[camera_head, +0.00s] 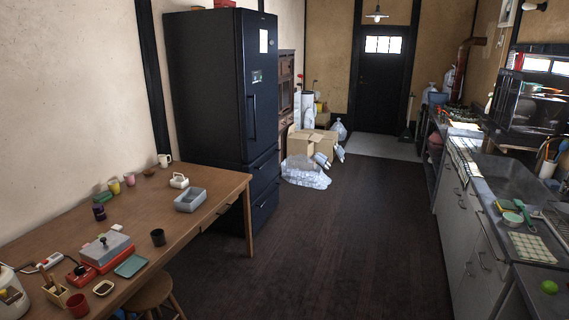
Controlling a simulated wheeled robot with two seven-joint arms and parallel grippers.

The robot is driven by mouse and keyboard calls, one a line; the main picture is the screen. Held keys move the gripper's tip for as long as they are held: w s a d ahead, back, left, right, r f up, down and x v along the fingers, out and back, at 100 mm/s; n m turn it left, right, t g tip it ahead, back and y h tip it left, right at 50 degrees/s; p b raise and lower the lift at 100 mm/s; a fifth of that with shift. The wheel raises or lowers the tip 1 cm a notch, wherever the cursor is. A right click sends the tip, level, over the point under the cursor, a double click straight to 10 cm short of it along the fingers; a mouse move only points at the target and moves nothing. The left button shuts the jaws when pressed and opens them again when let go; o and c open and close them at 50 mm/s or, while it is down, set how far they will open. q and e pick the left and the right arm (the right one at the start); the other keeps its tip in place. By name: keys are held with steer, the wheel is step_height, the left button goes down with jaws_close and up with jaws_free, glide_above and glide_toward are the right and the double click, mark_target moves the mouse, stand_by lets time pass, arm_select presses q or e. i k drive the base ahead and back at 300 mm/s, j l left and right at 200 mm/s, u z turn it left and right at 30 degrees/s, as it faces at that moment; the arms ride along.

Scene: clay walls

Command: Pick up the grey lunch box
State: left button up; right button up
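A grey rectangular box (190,201), which looks like the lunch box, sits on the wooden table (215,208) at the left, near its far right end. Its top appears open or recessed; the inside is too small to make out. A small white handled item (179,181) stands just behind it. Neither of my grippers is in view.
A black fridge (222,110) stands behind. The dark floor (335,240) is clear up to the right counter.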

mark_target(190, 200)
steer(key=i, duration=0.65)
steer(key=i+l+u, duration=0.15)
steer(key=i, duration=0.45)
steer(key=i+l, duration=0.15)
steer(key=i, duration=0.5)
steer(key=j+u, duration=0.05)
